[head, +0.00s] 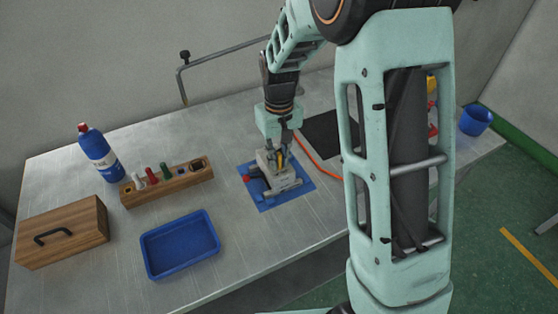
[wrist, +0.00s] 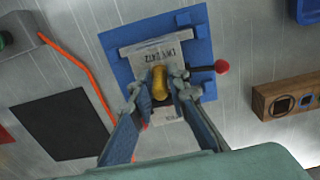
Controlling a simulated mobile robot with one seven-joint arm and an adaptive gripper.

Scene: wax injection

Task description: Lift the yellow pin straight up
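The yellow pin (wrist: 160,83) stands in a grey metal mold block (wrist: 162,52) marked with raised lettering. In the head view the mold block (head: 284,184) sits on a blue mat (head: 268,204), and the pin is mostly hidden by my fingers. My gripper (wrist: 161,80) is directly above the mold, with one fingertip on each side of the pin. The fingertips appear closed against it. A handle with a red knob (wrist: 222,66) sticks out from the mold's side.
A wooden rack (head: 170,189) with white, red and green pegs stands left of the mold. A blue tray (head: 180,246), wooden box (head: 62,232) and blue bottle (head: 100,155) are further left. An orange cable (wrist: 78,68) and black pad (wrist: 62,124) lie on the other side.

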